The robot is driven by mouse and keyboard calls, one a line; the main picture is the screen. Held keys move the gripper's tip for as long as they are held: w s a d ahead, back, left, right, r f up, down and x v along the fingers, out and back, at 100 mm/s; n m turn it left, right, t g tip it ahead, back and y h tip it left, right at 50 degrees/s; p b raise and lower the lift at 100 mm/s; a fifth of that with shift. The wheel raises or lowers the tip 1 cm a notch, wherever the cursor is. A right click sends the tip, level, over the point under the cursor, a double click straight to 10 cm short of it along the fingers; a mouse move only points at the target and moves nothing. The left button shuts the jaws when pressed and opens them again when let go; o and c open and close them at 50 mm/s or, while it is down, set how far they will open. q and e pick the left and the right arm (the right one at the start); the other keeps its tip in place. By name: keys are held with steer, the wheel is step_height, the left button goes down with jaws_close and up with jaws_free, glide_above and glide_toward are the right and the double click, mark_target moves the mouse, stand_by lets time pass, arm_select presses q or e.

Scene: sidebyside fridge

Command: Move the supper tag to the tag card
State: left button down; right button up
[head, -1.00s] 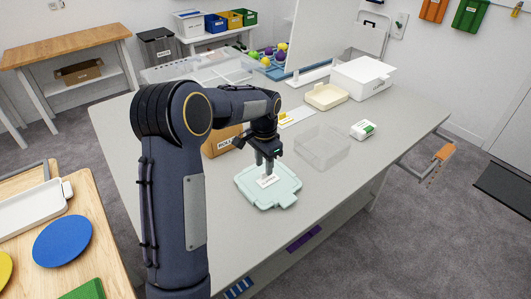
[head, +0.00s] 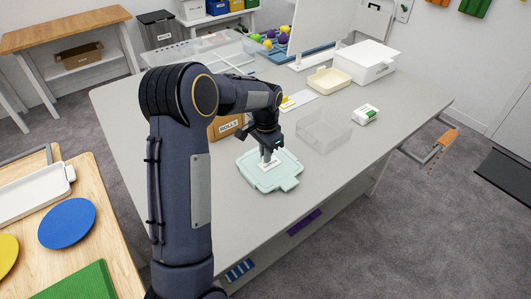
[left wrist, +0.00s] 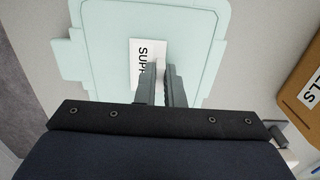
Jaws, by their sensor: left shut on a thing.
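The supper tag (left wrist: 137,57) is a small white card with black print, partly hidden by my gripper fingers in the left wrist view. It lies over a pale mint tray (head: 284,180), and it also shows in the head view (head: 272,166). My left gripper (head: 267,158) points down over the tray, shut on the tag; I cannot tell whether the tag still touches the tray. A white card with a yellow patch (head: 298,101) lies farther back on the table and may be the tag card; its print is too small to read. My right gripper is not in view.
A brown ROLLS box (head: 226,127) stands close behind my left gripper. A clear bin (head: 325,131) is right of the tray, with a small white and green box (head: 365,114) beyond it. A cream tray (head: 330,81) stands behind. The table's front strip is clear.

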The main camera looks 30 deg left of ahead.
arm_select(q)
steer(key=shift+r, duration=0.15)
steer(key=shift+r+p, duration=0.75)
steer(key=shift+r, duration=0.1)
steer(key=shift+r+p, duration=1.55)
steer(key=shift+r, duration=0.5)
steer(key=shift+f, duration=0.1)
